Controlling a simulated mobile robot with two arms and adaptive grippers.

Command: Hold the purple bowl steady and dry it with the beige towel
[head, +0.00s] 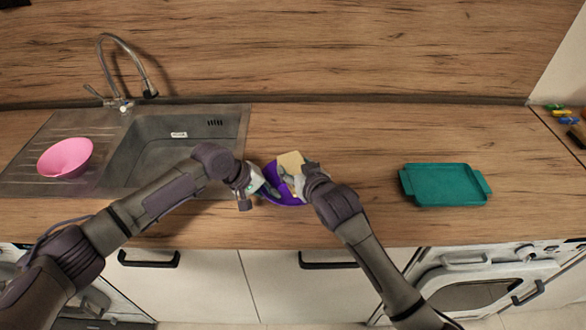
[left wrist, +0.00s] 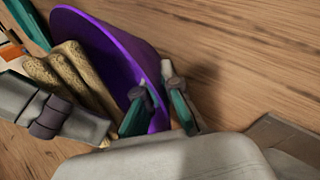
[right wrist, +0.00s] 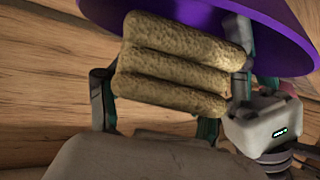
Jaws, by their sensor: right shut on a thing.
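The purple bowl (head: 284,200) is at the counter's front, between my two grippers; its purple side fills part of the left wrist view (left wrist: 100,38). My left gripper (head: 268,187) has its fingers on either side of the bowl's rim, closed on it in the left wrist view (left wrist: 158,105). The beige towel (head: 291,162) is a folded, ribbed bundle in the right wrist view (right wrist: 172,68). My right gripper (head: 299,180) is shut on it, with a finger at each end. The towel is against or very close to the bowl; contact is hard to tell. The grippers partly hide the bowl.
A pink bowl (head: 66,158) sits on the drainboard left of the sink basin (head: 165,150). A teal tray (head: 445,185) lies on the counter to the right. The counter between the bowl and the tray is clear. Small coloured items (head: 562,114) lie at the far right.

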